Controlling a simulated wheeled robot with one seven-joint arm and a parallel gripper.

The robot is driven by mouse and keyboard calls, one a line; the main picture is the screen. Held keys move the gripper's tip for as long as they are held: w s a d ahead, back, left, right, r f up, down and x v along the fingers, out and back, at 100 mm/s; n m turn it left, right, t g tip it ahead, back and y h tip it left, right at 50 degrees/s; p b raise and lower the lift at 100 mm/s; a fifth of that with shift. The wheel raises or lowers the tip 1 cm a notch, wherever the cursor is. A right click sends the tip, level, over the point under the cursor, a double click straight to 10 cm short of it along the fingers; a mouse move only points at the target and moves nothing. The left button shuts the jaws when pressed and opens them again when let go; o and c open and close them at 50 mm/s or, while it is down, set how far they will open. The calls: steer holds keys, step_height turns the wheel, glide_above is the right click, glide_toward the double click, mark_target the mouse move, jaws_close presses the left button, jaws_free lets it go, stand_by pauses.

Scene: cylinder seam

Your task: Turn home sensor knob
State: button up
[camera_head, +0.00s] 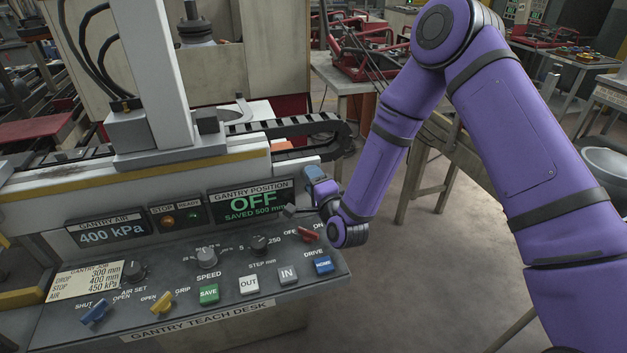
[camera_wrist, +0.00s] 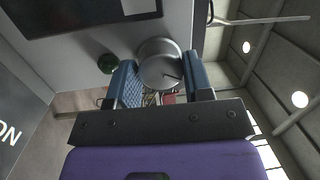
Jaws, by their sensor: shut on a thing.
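A round grey knob (camera_wrist: 160,62) with a dark pointer line shows in the wrist view, on a light grey panel face. The blue fingers of my gripper (camera_wrist: 163,80) sit on both sides of it, shut on it. No label for the knob can be read, but it is the home sensor knob as far as its place shows. My gripper and wrist hide the knob there.
A dark green round part (camera_wrist: 107,63) is left of the knob in the wrist view. A cable chain (camera_head: 290,125) runs behind.

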steer(key=shift+m, duration=0.5)
steer(key=o, duration=0.9)
steer(key=v, duration=1.1)
steer(key=shift+a+f, duration=0.1)
